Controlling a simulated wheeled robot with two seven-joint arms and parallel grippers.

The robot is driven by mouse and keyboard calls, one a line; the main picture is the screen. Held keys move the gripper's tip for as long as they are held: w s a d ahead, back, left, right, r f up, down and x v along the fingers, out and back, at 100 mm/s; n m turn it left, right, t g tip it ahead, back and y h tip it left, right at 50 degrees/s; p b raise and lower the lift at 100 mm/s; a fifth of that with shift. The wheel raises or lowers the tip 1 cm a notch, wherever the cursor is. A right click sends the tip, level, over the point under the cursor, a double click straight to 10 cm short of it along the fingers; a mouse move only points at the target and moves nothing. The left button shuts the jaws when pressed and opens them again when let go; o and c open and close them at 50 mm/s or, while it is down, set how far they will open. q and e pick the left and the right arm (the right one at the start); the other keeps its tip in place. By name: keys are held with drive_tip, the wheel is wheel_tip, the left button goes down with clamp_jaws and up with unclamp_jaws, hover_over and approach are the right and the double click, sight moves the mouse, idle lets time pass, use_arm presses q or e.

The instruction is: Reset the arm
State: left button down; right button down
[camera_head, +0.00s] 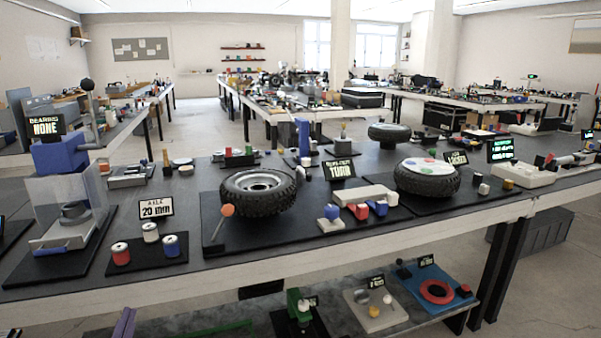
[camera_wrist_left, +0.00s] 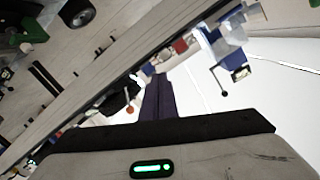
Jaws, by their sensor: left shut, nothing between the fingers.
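My left gripper (camera_head: 124,323) shows only as dark purple fingers at the bottom edge of the head view, in front of and below the table's front edge. In the left wrist view, its purple fingers (camera_wrist_left: 157,82) lie together, shut and empty. The rest of the left arm is out of the head view. My right gripper is in neither view.
A long dark-topped table (camera_head: 270,240) crosses the head view. A lower shelf (camera_head: 345,318) holds more parts.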

use_arm(q)
drive_tip(key=s+d+f+m+g+h, duration=0.1)
drive_tip(key=s+f+m+g+h, duration=0.1)
drive_tip(key=s+f, duration=0.4)
drive_tip(key=s+d+f+m+g+h, duration=0.1)
drive_tip(key=s+d+f+g+h, duration=0.15)
drive_tip(key=f, duration=0.65)
drive_tip(key=s+d+f+m+g+h, duration=0.1)
drive_tip(key=s+d+f+g, duration=0.1)
drive_tip(key=s+f, duration=0.5)
drive_tip(key=s+d+f+m+g+h, duration=0.15)
drive_tip(key=s+f, duration=0.25)
drive_tip(key=s, duration=0.7)
drive_tip(key=w+d+r+n+p, duration=0.1)
drive_tip(key=d+r+n+p, duration=0.3)
drive_tip(key=d, duration=0.6)
drive_tip(key=shift+w+d+r+n+t+h, duration=0.2)
drive_tip(key=shift+d+n+t+h, duration=0.15)
drive_tip(key=shift+n, duration=0.3)
drive_tip(key=shift+a, duration=0.1)
